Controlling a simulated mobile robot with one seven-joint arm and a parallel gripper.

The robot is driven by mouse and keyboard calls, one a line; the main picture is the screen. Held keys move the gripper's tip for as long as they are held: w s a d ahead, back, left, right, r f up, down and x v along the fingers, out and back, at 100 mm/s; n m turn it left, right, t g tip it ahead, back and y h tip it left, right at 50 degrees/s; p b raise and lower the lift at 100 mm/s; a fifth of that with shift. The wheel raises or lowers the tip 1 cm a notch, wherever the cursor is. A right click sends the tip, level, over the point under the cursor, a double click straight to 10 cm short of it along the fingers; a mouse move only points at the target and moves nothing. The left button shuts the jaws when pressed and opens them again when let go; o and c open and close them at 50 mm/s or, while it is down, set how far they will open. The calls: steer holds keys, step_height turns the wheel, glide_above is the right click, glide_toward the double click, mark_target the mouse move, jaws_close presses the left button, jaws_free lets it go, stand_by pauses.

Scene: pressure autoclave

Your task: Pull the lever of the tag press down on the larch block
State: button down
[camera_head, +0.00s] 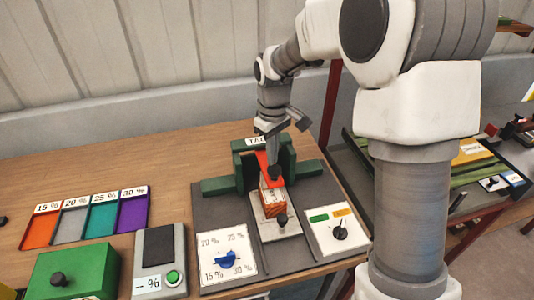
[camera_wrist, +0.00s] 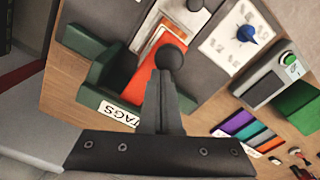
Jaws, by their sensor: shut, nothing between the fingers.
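The tag press has a green frame (camera_head: 286,160) with a TAGS label on top; it also shows in the wrist view (camera_wrist: 85,47). Its red lever (camera_head: 262,160) slopes forward to a black ball knob (camera_wrist: 171,54). The wood-grained larch block (camera_head: 273,204) with an orange top sits below and in front of the lever, on a pale plate. My gripper (camera_head: 275,165) is shut and empty, pointing down at the lever's knob end. In the wrist view its fingertips (camera_wrist: 162,75) are right at the knob, partly overlapping it; I cannot tell if they touch.
A dial panel with a blue knob (camera_head: 227,260) stands front left of the press. A panel with a black knob (camera_head: 339,231) stands right. Left are a grey device with a green button (camera_head: 159,262), a green box (camera_head: 72,274) and several coloured trays (camera_head: 86,215).

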step_height(320, 180, up, 8)
steer(key=p, duration=0.5)
steer(key=shift+p, duration=0.3)
stand_by(0.7)
steer(key=s+d+r+m+t, duration=0.35)
steer(key=s+d+r, duration=0.25)
steer(key=s+r, duration=0.5)
steer(key=s+d+m+t, duration=0.1)
steer(key=s+d+m, duration=0.1)
steer(key=s, duration=0.4)
steer(key=s+d+r+m+t, duration=0.1)
steer(key=s+m, duration=0.1)
steer(key=s, duration=0.4)
steer(key=shift+s+d+m, duration=0.25)
steer(key=shift+d+m, duration=0.1)
steer(key=shift+d, duration=0.05)
